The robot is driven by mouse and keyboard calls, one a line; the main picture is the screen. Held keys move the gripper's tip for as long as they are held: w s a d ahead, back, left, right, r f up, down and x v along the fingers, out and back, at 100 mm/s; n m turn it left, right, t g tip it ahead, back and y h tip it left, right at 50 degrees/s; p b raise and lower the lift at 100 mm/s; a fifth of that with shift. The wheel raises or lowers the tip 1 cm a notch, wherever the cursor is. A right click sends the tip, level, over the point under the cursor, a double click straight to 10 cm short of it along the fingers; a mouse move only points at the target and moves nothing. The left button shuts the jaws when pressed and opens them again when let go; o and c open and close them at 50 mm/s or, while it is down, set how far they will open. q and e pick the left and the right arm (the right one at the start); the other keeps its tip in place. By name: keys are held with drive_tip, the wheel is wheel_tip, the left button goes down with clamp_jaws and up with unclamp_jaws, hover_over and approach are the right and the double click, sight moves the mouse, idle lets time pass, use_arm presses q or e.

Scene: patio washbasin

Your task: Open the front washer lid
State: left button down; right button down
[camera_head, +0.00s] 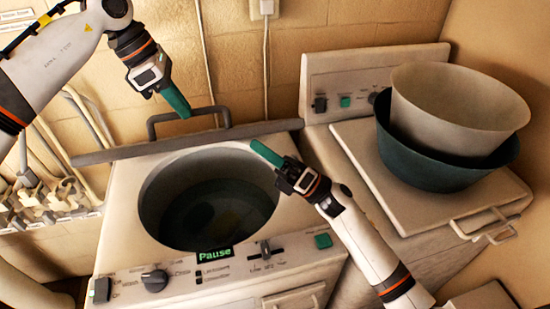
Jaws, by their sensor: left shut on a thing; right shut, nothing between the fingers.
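The front washer (120,205) stands at the left with its round drum opening uncovered. Its lid (110,153) is raised at the back of the washer and shows nearly edge-on as a long grey bar. A dark handle (152,130) stands up from the lid. My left gripper (184,112) is shut on the handle's top bar. My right gripper (258,148) is shut and empty, above the right rim of the drum opening and close below the lid's right part. Whether it touches the lid, I cannot tell.
A second machine (355,150) stands at the right with its lid closed. A grey basin (450,90) sits in a dark teal basin (420,172) on it. Hooks and pipes (45,195) line the left wall. The front panel has a knob (155,280) and a "Pause" display (215,252).

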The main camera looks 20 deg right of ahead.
use_arm(q)
drive_tip(key=shift+w+a+f, duration=0.1)
drive_tip(key=shift+f, duration=0.15)
